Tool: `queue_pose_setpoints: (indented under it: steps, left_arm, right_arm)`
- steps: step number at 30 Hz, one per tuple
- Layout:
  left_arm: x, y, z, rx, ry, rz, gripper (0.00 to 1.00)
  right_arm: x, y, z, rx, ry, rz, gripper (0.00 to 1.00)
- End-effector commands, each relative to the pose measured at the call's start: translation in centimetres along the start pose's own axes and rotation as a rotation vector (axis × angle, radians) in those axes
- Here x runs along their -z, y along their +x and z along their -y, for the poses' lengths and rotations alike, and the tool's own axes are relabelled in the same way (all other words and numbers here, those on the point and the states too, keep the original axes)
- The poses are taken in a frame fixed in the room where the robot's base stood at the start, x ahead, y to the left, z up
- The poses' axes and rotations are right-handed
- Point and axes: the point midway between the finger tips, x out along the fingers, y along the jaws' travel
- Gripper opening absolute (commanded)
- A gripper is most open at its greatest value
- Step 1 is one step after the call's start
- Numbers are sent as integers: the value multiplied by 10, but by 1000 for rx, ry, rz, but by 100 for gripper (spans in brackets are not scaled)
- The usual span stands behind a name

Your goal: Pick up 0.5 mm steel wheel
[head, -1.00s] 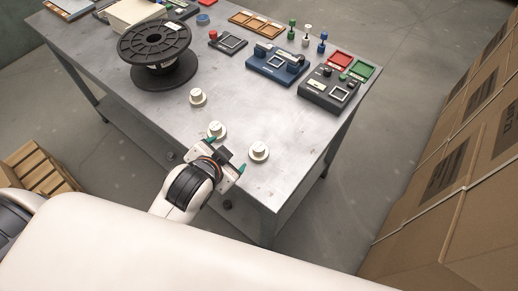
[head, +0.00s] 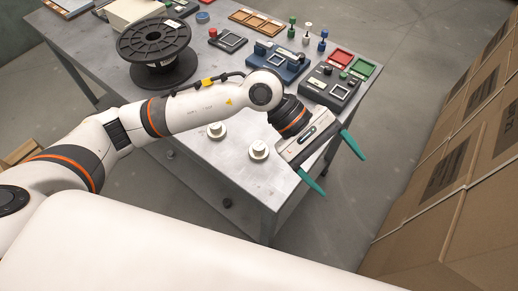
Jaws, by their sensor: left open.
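Two small cream round wheels with raised hubs sit near the table's front edge: one wheel (head: 216,131) below my left forearm, and another wheel (head: 258,150) just left of my left gripper. No size marking is readable, so I cannot tell which is the 0.5 mm steel wheel. A third such wheel is hidden behind my left arm. My left gripper (head: 343,175) is open and empty, its teal fingers spread past the table's right front edge, right of the wheels. My right gripper is not in view.
A large black spool (head: 155,40) stands at the back left of the grey table (head: 235,180). A blue device (head: 275,62), a dark grey device (head: 330,88) and red (head: 338,60) and green (head: 362,67) trays stand at the right. Cardboard boxes (head: 460,160) are stacked beyond.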

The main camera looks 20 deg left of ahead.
Motion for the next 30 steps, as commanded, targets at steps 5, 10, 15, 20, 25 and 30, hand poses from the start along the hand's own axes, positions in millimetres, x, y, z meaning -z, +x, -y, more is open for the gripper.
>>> queue_pose_setpoints:
  steps: [5, 10, 15, 20, 25, 30]
  left_arm:
    - [-95, -62, -34, -392, 245, 454, 82]
    - [-134, -118, -47, -619, 306, 667, 82]
    - [-150, -128, -56, -687, 312, 717, 82]
    - [-169, -112, -70, -687, 310, 714, 82]
    - [-184, -99, -79, -683, 312, 715, 82]
    - [-193, -93, -84, -683, 311, 714, 82]
  right_arm:
    - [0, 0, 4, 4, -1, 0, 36]
    - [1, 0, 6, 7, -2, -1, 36]
    - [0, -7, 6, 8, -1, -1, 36]
    - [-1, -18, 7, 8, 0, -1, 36]
    - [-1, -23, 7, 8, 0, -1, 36]
    - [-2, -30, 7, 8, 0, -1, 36]
